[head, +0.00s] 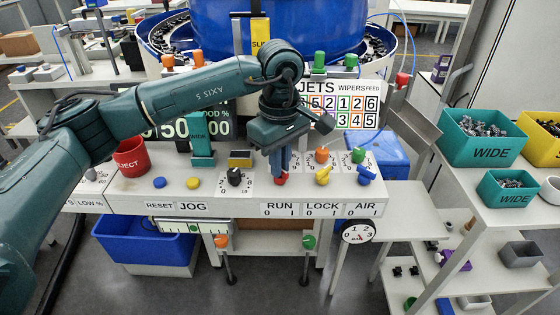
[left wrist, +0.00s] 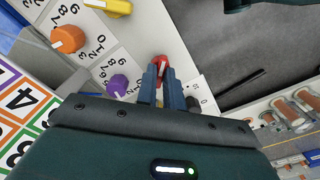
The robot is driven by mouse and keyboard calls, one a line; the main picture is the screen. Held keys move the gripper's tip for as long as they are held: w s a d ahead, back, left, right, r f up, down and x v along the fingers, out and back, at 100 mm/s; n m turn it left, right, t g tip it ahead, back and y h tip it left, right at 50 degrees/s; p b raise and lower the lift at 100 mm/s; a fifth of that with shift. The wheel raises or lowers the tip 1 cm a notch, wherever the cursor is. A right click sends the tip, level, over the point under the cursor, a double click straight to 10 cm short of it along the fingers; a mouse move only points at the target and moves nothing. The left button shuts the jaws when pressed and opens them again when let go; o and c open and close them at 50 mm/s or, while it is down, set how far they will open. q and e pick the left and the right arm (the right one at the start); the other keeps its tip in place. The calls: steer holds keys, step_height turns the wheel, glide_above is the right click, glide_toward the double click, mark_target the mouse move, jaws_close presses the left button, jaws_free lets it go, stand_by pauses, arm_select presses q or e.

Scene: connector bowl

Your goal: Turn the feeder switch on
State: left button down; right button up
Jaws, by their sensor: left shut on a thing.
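A red switch (head: 281,180) stands on the white control panel (head: 130,203) above the RUN label, which has 0 and 1 marks. My left gripper (head: 280,170) reaches down to it from above, its blue fingers shut on it. In the left wrist view the red switch (left wrist: 161,64) shows between the fingertips (left wrist: 160,74). The fingers hide much of it, so I cannot tell whether it points to 0 or 1. A yellow switch (head: 323,176) stands above LOCK and a blue switch (head: 366,175) above AIR. My right gripper is not in view.
Orange (head: 321,155) and green (head: 358,155) knobs stand close behind the switches. A black knob (head: 234,176) is left of my gripper. A purple knob (left wrist: 117,85) is near the fingers. A red cup (head: 131,156) stands on the left. Bins fill the right shelf.

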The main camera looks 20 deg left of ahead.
arm_select(q)
steer(key=c, duration=1.5)
jaws_free()
steer(key=shift+r+p, duration=0.3)
steer(key=shift+r, duration=6.3)
